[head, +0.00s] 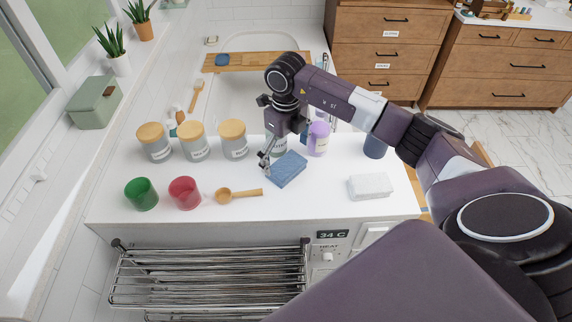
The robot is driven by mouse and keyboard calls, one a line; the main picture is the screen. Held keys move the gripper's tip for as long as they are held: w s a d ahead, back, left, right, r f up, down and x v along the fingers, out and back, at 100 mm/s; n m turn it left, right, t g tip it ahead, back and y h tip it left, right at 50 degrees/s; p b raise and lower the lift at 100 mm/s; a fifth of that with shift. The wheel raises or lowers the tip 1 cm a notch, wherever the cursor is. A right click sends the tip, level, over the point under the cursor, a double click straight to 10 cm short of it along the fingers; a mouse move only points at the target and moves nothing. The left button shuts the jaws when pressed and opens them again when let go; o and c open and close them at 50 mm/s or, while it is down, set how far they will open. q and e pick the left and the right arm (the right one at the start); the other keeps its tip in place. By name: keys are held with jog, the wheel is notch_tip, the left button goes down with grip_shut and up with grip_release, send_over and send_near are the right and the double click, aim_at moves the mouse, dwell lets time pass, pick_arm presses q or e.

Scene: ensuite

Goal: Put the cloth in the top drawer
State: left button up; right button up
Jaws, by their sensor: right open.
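A blue folded cloth (288,170) lies flat on the white counter (320,200), near the middle. My right gripper (272,155) points down at the cloth's left and back edge, with its fingers open. I cannot tell whether a finger touches the cloth. A wooden drawer unit (388,55) stands at the back, its visible drawers shut and fitted with dark handles and white labels. My left gripper is out of view.
Lidded jars (192,141), a green cup (141,194), a red cup (185,193) and a wooden scoop (238,195) stand left. A purple bottle (318,140) is close behind the cloth. A white folded item (370,187) lies right. A metal rack (210,275) sits below the counter.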

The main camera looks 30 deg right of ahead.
aim_at(287, 165)
jog(key=shift+s+f+p, duration=0.2)
jog(key=shift+f+p, duration=0.15)
jog(key=shift+f, duration=0.75)
jog(key=shift+w+f, duration=0.1)
jog(key=shift+f, duration=0.35)
jog(key=shift+c, duration=0.3)
jog(key=c, duration=1.3)
